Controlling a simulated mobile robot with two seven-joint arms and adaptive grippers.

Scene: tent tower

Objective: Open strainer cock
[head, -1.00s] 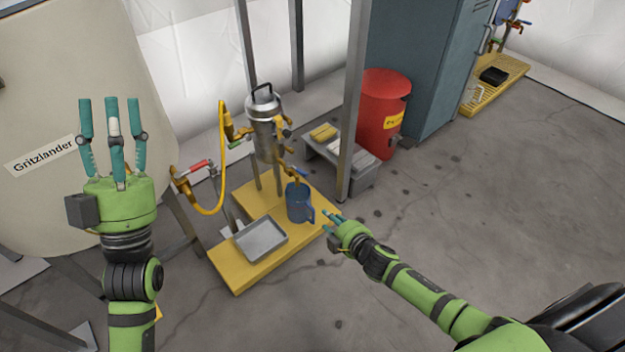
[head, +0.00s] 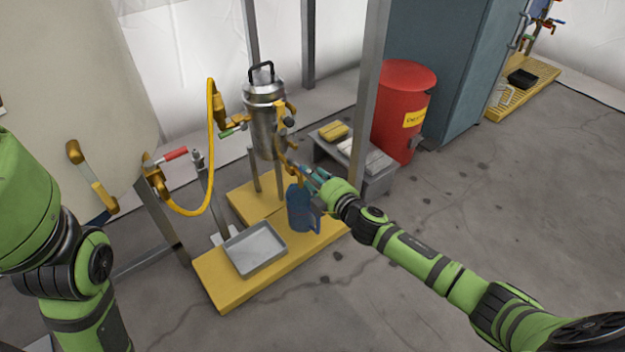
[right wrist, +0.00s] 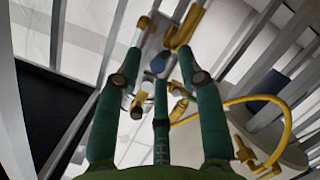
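The strainer (head: 264,125) is a metal canister with a black top handle, mounted above a yellow platform. A brass outlet (head: 287,160) hangs low on its right side, above a blue jug (head: 299,208). My right gripper (head: 308,174) is beside this outlet, just above the jug; its fingers partly hide the cock there. Contact cannot be told. In the right wrist view its teal fingers (right wrist: 162,75) are spread with no object held, and the metal strainer and brass fittings show beyond them. My left arm is at the left edge; its fingers are out of frame.
A grey tray (head: 256,248) lies on the yellow platform (head: 215,285). A yellow hose (head: 209,140) and red-handled valve (head: 172,155) are left of the strainer. A grey post (head: 369,100) and red bin (head: 405,105) stand right. Floor at the right is clear.

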